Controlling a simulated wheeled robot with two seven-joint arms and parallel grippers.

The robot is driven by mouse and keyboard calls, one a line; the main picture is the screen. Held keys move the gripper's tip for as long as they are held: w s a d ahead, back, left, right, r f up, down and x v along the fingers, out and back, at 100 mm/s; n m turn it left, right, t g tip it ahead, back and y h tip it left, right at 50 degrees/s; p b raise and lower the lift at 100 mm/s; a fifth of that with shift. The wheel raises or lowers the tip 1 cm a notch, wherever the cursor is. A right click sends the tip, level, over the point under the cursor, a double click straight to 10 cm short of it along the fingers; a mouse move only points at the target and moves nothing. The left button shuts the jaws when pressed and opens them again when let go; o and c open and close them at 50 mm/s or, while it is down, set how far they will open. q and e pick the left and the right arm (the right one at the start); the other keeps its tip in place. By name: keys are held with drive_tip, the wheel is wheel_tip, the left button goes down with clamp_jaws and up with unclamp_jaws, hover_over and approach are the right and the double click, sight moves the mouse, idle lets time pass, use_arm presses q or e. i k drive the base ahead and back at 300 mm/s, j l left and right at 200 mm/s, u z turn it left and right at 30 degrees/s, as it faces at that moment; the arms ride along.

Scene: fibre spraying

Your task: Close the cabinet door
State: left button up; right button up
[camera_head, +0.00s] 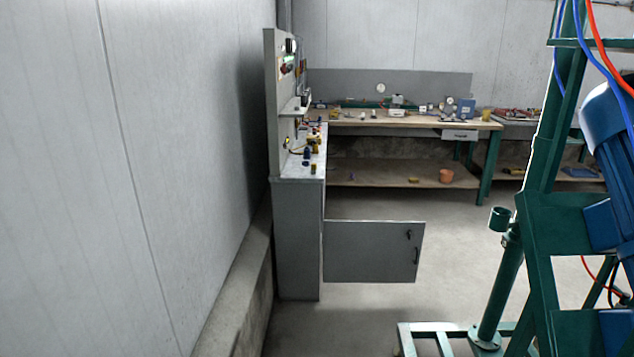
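The grey cabinet (298,240) stands against the wall left of centre, with tools on its light top. Its grey door (370,250) stands open, swung out to the right from the cabinet's front edge. A dark handle and a lock show near the door's right edge. The inside of the cabinet is hidden from this side. Neither of my grippers is in view.
A green metal frame (540,240) with a blue machine, hoses and a floor base (450,335) fills the right side. A workbench (400,120) stands at the back. Bare floor (450,270) lies between door and frame. A low ledge (235,300) runs along the left wall.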

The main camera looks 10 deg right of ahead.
sight(363, 252)
drive_tip(key=i+z, duration=0.2)
drive_tip(key=i, duration=0.6)
drive_tip(key=i+z, duration=0.15)
drive_tip(key=i, duration=0.6)
drive_tip(key=i+j+z, duration=0.2)
drive_tip(key=i, duration=0.3)
drive_tip(key=i+j+z, duration=0.2)
drive_tip(key=i, duration=0.25)
